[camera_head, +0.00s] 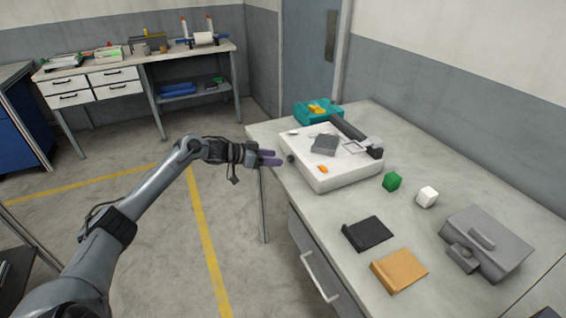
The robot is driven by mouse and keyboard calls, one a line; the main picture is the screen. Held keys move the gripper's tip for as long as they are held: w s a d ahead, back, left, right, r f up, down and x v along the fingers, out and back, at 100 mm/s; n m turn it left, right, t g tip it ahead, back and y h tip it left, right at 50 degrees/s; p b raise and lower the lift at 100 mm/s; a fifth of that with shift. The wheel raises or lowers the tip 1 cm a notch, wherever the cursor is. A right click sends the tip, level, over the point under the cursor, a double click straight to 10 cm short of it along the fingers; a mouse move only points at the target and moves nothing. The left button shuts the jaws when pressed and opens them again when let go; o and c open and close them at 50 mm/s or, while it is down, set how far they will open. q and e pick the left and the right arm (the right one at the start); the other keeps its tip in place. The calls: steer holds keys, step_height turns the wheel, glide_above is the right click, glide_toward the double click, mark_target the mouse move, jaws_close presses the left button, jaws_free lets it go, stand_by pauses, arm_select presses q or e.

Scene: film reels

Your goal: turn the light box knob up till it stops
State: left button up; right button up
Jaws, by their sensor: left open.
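The light box (345,180) is a white, low box near the far end of the table. A small dark knob (291,158) sticks out of its left side. My left gripper (276,158) is just left of the knob, with purple fingers pointing at it. The fingers are open and look empty. Whether they touch the knob or surround it is too small to tell. My right gripper does not show.
On the light box lie a grey block (324,144) and a small orange piece (323,169). A teal bin (318,112) stands behind it.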

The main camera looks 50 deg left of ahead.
mark_target(288, 159)
arm_select(q)
steer(key=shift+b+x, duration=0.6)
steer(key=shift+x, duration=1.75)
steer(key=shift+c, duration=0.5)
jaws_close()
